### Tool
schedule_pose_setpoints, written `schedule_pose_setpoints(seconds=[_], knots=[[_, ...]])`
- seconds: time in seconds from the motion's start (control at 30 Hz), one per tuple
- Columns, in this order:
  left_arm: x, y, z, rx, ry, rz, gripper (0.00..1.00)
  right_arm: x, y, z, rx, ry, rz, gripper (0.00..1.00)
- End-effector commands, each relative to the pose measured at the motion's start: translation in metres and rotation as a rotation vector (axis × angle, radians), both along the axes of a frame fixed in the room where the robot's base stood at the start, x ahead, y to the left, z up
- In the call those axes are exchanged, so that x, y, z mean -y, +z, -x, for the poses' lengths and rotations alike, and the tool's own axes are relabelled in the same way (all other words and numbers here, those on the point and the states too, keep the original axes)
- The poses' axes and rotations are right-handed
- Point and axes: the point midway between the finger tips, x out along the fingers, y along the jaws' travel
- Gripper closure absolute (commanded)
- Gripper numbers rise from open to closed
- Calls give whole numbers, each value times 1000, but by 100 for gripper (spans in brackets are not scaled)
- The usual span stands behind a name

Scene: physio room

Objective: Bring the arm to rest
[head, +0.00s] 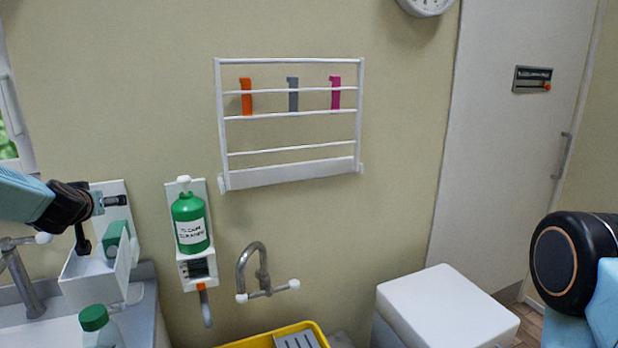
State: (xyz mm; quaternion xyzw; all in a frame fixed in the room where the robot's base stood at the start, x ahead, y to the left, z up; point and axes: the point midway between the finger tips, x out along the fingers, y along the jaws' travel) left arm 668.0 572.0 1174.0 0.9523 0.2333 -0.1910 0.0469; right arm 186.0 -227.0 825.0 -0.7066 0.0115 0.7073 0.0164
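My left arm comes in from the left edge, and its black gripper (103,220) is in front of a white wall-mounted holder (122,272). One finger points right and the other points down, so it looks open, with nothing seen between the fingers. A small green item (116,238) sits in the holder, just right of the lower finger; I cannot tell if they touch. Of my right arm (575,262), only a black joint and light blue links show at the right edge. Its gripper is out of the picture.
A green pump bottle (190,222) hangs in a wall bracket. Beside it are a grey tap (262,268) and a yellow tray (312,327). A wall rack (290,175) hangs above. A white bin (448,305) stands right, before the door (510,150).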

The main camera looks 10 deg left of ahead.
Motion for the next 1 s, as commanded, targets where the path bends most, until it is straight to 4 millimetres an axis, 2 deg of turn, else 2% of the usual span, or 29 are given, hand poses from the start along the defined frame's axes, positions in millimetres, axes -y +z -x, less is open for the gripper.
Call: schedule_pose_setpoints(seconds=[0.37, 0.6, 1.0], knots=[[-15, -15, -31, 0, -1, -2, 9, 0, -10, 0, 0, 0, 0, 60], [-15, -26, -29, 0, -1, 0, 9, 0, -16, 0, 0, 0, 0, 60], [-15, -21, -29, 1, -1, 0, 9, 0, -13, 0, 0, 0, 0, 60]])
